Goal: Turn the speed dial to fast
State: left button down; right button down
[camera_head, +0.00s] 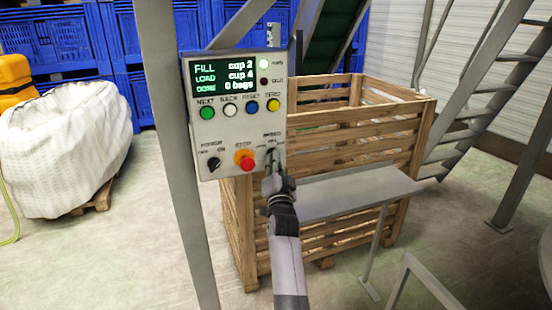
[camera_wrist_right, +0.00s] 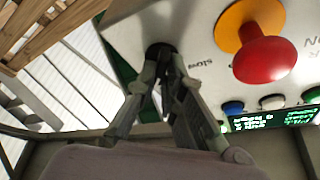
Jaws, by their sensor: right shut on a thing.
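The control panel (camera_head: 213,144) is a pale box on a grey post, with a lit screen (camera_head: 224,77) reading FILL cup 2, LOAD cup 4, DONE 0 bags. The speed dial (camera_wrist_right: 158,49) is a dark knob at the panel's lower right, partly hidden by my fingers; its pointer setting cannot be read. The word "slow" shows beside it in the right wrist view. My right gripper (camera_head: 272,160) is at the panel face, its fingers shut on the dial; it also shows in the right wrist view (camera_wrist_right: 163,62). My left gripper is not in view.
A red stop button (camera_head: 247,164) on a yellow base sits just left of the dial, with the black power knob (camera_head: 214,163) further left. A grey shelf (camera_head: 345,194) and wooden crate (camera_head: 400,135) stand right. A white bulk bag (camera_head: 65,150) stands left.

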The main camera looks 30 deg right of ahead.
jog(key=shift+r+m, duration=0.4)
jog(key=shift+m, duration=0.3)
jog(key=c, duration=1.7)
grip_release()
jog(key=shift+d+f, duration=0.1)
jog(key=shift+f, duration=0.15)
jog(key=shift+g, duration=0.3)
jog(key=shift+w, duration=0.1)
notch_tip(320, 180, up, 10)
jog(key=shift+f, duration=0.1)
